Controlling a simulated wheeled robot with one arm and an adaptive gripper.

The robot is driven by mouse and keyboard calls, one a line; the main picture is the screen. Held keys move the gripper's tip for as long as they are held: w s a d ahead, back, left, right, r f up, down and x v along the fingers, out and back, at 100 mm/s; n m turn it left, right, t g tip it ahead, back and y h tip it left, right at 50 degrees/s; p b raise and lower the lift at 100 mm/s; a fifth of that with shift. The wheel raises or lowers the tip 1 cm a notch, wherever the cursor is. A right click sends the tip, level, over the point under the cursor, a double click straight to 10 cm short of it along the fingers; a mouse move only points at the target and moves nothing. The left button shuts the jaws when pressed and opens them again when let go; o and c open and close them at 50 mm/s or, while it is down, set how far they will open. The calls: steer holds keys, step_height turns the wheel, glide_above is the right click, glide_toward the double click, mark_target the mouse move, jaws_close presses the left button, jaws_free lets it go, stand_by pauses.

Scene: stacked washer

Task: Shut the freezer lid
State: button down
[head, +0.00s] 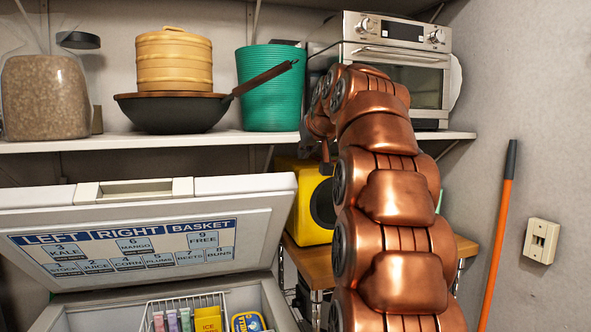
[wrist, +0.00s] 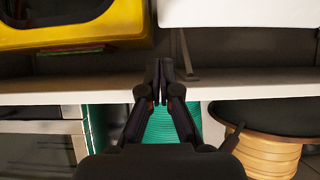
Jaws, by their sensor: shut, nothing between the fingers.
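The freezer lid (head: 262,212) stands raised and tilted back over the chest freezer (head: 90,318) at the lower left of the head view. Its inner side faces me and carries a blue and white label chart (head: 130,247). In the wrist view, a white panel at the top right looks like part of the lid (wrist: 240,12). My gripper (wrist: 160,82) is shut and empty in the wrist view, in front of the shelf edge and apart from the white panel. In the head view my copper arm reaches up right of the lid and largely hides the gripper.
A wire basket (head: 155,308) and packages sit inside the freezer. The shelf (head: 60,145) above the lid holds a wok (head: 170,113), a teal basket (head: 268,100) and a toaster oven (head: 400,50). A yellow appliance (head: 312,205) stands right of the lid.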

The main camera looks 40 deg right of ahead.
steer(key=p+x, duration=0.1)
steer(key=x, duration=0.9)
steer(key=shift+d+r, duration=0.1)
steer(key=shift+r, duration=0.05)
steer(key=shift+s, duration=0.1)
